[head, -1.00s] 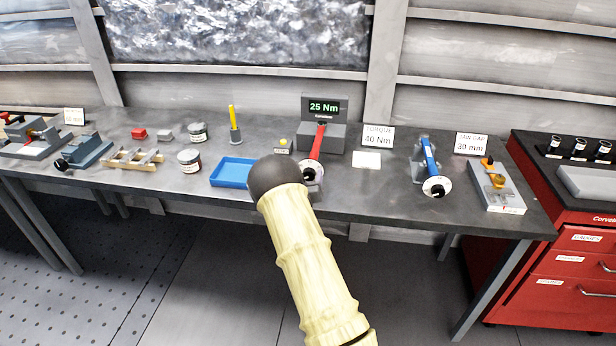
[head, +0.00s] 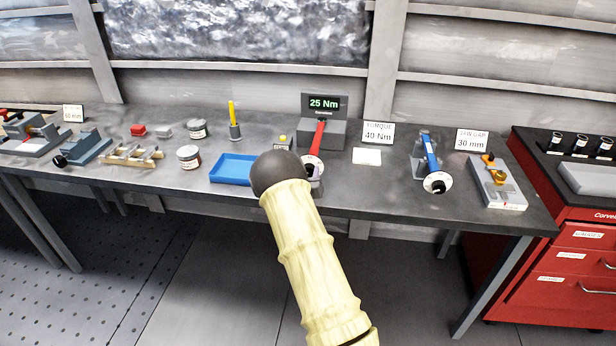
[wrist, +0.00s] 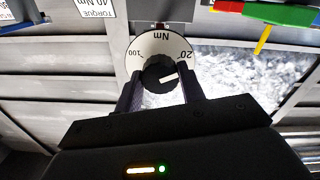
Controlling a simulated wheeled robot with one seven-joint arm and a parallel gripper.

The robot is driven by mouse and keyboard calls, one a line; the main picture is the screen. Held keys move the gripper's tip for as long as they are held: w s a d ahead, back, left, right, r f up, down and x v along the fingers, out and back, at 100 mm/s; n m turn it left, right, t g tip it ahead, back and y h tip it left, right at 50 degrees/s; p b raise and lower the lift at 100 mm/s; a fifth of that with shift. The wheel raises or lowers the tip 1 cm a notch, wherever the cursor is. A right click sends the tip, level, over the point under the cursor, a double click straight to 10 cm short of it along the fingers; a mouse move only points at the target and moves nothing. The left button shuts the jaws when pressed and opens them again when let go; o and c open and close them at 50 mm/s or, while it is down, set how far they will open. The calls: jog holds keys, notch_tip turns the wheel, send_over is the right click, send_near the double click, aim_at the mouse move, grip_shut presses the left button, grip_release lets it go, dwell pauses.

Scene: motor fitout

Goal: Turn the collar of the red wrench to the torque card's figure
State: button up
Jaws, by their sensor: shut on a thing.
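The red wrench (head: 319,138) lies against a grey tester whose display (head: 323,103) reads 25 Nm. The torque card (head: 378,133) reads 40 Nm; part of it shows upside down in the wrist view (wrist: 97,8). In the wrist view the wrench's white dial (wrist: 143,48) faces me, marked 20, 100 and Nm. Its dark collar (wrist: 154,72) has a white pointer line directed toward the 20 side. My gripper (wrist: 159,84) is shut on the collar, one finger on each side. In the head view my arm hides the gripper and part of the dial.
A blue tray (head: 232,169) is left of the wrench. A blue wrench (head: 430,152) and a jaw gap card (head: 471,140) are to the right. A white pad (head: 367,156) lies between the wrenches. A red cabinet (head: 560,250) stands at far right.

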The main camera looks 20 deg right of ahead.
jog(key=m+b, duration=0.1)
jog(key=b, duration=0.1)
jog(key=m+b, duration=0.1)
jog(key=b, duration=0.1)
jog(key=shift+f+m, duration=0.3)
jog(key=m+b, duration=0.3)
jog(key=b, duration=0.3)
jog(key=shift+m, duration=0.3)
jog(key=m+b, duration=0.3)
jog(key=b, duration=0.2)
jog(key=shift+r+m, duration=0.1)
jog(key=shift+m, duration=0.3)
jog(key=shift+r+m+b, duration=0.1)
jog(key=shift+m+b, duration=0.4)
jog(key=shift+b, duration=0.3)
jog(key=shift+r, duration=0.1)
jog(key=o, duration=1)
jog(key=shift+s, duration=0.1)
jog(key=b+v, duration=0.2)
jog(key=v, duration=1.5)
jog(key=shift+s+a, duration=0.1)
jog(key=shift+a, duration=0.05)
